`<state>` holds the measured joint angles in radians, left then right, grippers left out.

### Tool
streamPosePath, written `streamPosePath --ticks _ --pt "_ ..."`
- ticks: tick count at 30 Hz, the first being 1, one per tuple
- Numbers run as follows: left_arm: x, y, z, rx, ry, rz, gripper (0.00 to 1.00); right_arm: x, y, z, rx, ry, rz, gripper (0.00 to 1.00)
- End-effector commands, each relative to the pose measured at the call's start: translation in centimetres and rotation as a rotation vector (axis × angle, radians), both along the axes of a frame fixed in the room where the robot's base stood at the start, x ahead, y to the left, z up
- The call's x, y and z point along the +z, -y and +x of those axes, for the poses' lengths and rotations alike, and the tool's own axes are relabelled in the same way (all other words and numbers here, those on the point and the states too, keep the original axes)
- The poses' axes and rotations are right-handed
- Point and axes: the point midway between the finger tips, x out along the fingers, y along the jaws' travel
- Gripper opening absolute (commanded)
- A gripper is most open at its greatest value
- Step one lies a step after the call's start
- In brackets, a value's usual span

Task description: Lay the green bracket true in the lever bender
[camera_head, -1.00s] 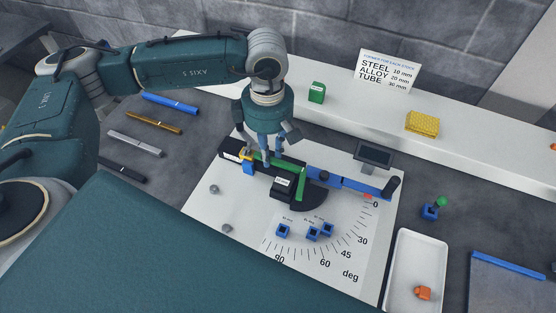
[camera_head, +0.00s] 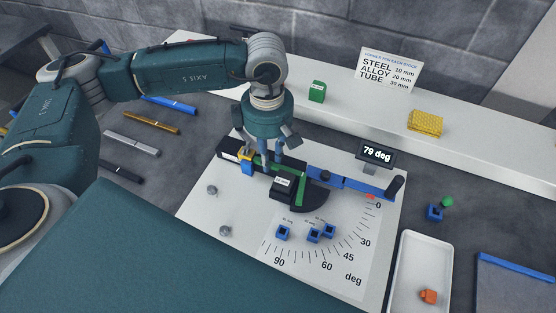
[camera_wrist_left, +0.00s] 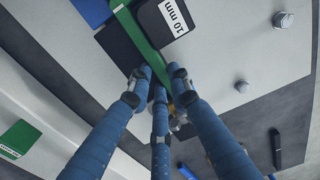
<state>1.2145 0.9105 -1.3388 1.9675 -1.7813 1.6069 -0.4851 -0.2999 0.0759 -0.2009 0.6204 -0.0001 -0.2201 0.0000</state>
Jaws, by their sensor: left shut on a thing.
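The green bracket (camera_head: 302,188) lies in the lever bender (camera_head: 230,150), one leg along the bender's black bed and the other turned toward the front across the dark half-disc. My left gripper (camera_head: 270,165) is shut on the bracket's long leg from above and hides part of it. In the left wrist view, the green bracket (camera_wrist_left: 136,30) runs beside the black former marked 10 mm (camera_wrist_left: 168,20), with my left fingers (camera_wrist_left: 157,82) at its near end. I cannot tell whether it sits fully flush. The blue lever (camera_head: 345,182) extends right. The display (camera_head: 376,153) reads 79 deg. My right gripper is not visible.
Blue formers (camera_head: 314,235) stand on the white board near the angle scale. A white tray (camera_head: 397,285) with an orange piece (camera_head: 428,297) is at right. Several strips, including a brass one (camera_head: 152,122), lie at left. A shelf behind holds a yellow block (camera_head: 425,123).

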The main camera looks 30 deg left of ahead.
Motion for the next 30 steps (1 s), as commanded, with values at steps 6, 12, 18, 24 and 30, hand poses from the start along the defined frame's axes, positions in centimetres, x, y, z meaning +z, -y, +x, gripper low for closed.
streamPosePath --ticks 6,12,18,24,30 --pt "-0.1 0.0 0.0 0.000 0.001 -0.001 0.41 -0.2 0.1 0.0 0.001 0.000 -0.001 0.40" --pt "-0.1 0.0 0.0 0.000 0.001 0.000 0.41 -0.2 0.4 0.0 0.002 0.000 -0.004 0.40" --pt "0.5 0.0 0.1 0.001 0.001 0.000 0.41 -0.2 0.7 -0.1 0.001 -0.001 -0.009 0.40" --pt "4.1 0.0 0.2 0.000 0.006 -0.002 0.41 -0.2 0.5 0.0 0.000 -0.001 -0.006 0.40" --pt "8.4 0.1 0.2 -0.001 0.005 -0.002 0.41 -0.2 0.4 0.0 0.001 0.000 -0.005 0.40"
